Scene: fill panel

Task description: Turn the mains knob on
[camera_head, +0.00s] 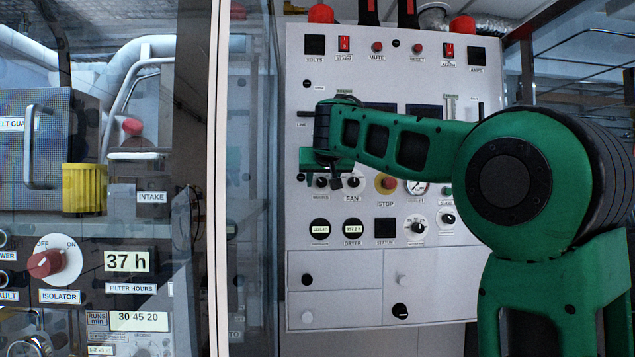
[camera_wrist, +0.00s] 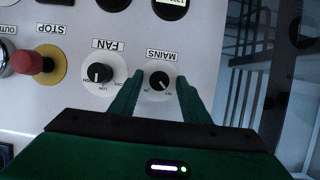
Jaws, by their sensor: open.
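The mains knob (camera_wrist: 157,80) is a small black knob on a round white dial, under a MAINS label that appears upside down in the wrist view. A pale pointer line shows on it, but I cannot read the setting for certain. In the head view the mains knob (camera_head: 321,183) sits low left on the panel, just below my gripper (camera_head: 325,165). In the wrist view my gripper (camera_wrist: 159,84) is open, with one green finger on each side of the dial. I see no contact with the knob, and cannot tell the depth between them.
The fan knob (camera_wrist: 99,73) is close beside one finger. The red stop button (camera_wrist: 27,62) on its yellow ring lies farther along the row. A glass door's pale frame edge (camera_head: 217,180) stands left of the panel. The isolator knob (camera_head: 45,263) is on a separate cabinet.

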